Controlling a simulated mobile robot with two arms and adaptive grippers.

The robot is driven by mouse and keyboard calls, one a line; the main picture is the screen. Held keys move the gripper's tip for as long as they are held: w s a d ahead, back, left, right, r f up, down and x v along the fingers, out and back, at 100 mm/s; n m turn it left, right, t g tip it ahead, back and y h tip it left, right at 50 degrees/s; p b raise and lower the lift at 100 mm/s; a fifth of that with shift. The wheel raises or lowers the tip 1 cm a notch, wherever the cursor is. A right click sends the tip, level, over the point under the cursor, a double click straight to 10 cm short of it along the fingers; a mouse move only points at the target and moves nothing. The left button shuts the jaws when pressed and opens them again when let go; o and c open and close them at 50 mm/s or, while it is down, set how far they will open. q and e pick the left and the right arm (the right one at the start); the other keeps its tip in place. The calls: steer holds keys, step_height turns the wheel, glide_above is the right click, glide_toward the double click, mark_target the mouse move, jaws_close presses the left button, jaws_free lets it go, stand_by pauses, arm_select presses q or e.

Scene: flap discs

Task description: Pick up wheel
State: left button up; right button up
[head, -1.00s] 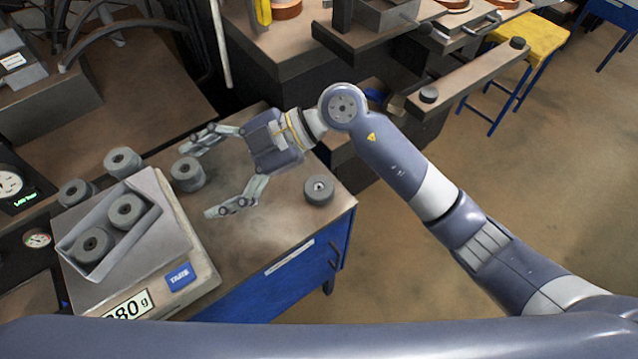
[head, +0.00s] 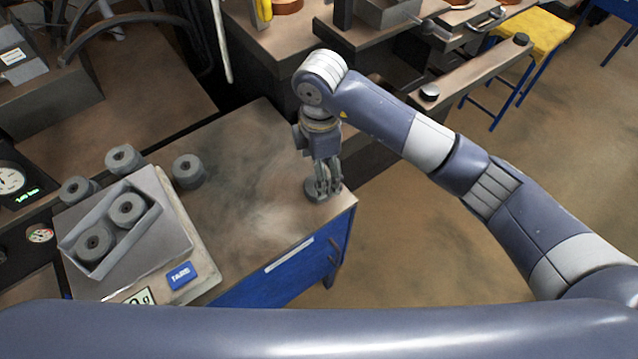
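Grey wheels with a central hole stand around a blue-sided bench. One wheel (head: 311,190) is near the bench's right corner, mostly hidden behind the fingers of my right gripper (head: 328,187). That gripper points down at this wheel, its fingertips beside or over it. The fingers overlap in the view, so I cannot tell whether they are apart or closed on the wheel. Another wheel (head: 188,172) stands alone left of it. Two more wheels, (head: 123,160) and (head: 77,190), stand behind a tray. My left gripper is out of view.
An open grey tray (head: 172,243) holding two wheels sits on a scale with a blue TARE button (head: 181,275). The bench top (head: 245,170) between the lone wheel and my gripper is clear. A yellow stool (head: 540,40) stands far right.

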mark_target(309, 185)
steer(key=f, duration=0.1)
steer(key=f+p, duration=0.1)
steer(key=f, duration=0.1)
steer(key=f+p, duration=0.1)
steer(key=shift+s+a+f, duration=0.1)
steer(key=shift+a+f, duration=0.1)
steer(key=shift+a, duration=0.05)
steer(key=shift+f, duration=0.5)
steer(key=c, duration=1.3)
